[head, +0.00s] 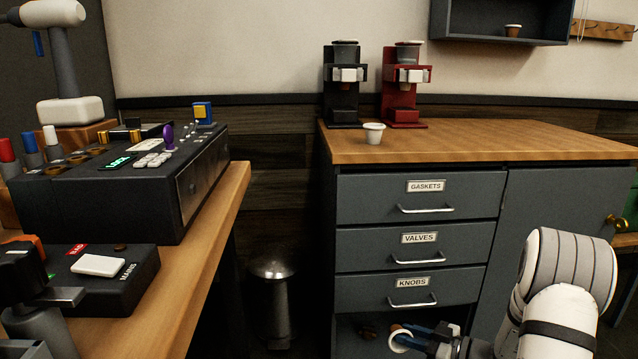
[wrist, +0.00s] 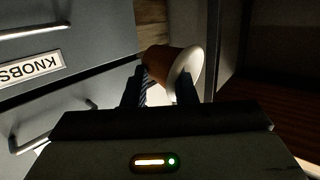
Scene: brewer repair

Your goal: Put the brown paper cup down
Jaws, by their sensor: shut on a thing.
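The brown paper cup (wrist: 158,62) is between the two dark fingers of my gripper (wrist: 160,88) in the wrist view. It lies tilted on its side there, its pale rim to the right. In the head view the cup's pale rim (head: 400,342) shows low in the picture, just below the KNOBS drawer (head: 412,291). My gripper (head: 415,335) is shut on the cup, in front of the dark open space under that drawer. The fingers hide part of the cup. I see no surface touching it.
A wooden counter (head: 480,143) above the drawers holds a small white cup (head: 374,133), a black brewer (head: 344,85) and a red brewer (head: 405,85). Its front right is clear. A metal bin (head: 275,300) stands left of the drawers. A bench with a console (head: 120,185) is at left.

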